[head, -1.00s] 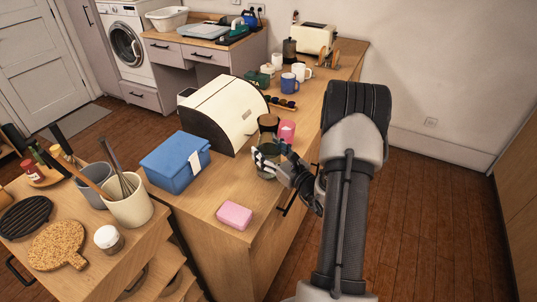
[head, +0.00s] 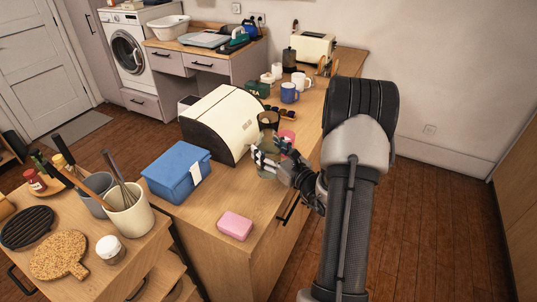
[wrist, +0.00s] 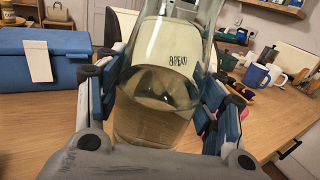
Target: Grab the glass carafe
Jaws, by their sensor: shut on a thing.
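The glass carafe (wrist: 165,75) is clear, with pale yellowish liquid in its lower part. It stands between my gripper's fingers in the wrist view, with a blue-padded finger against each side. My gripper (wrist: 160,95) is shut on it. In the head view my gripper (head: 268,158) is over the right part of the wooden counter, beside the bread box. The carafe (head: 267,171) is partly hidden by the fingers there. Its base is not clear, so I cannot tell whether it touches the counter.
The cream bread box (head: 240,117) is just left of my gripper. A pink cup (head: 288,137) and a dark cup (head: 268,119) are close behind. Mugs and a toaster (head: 314,46) stand farther back.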

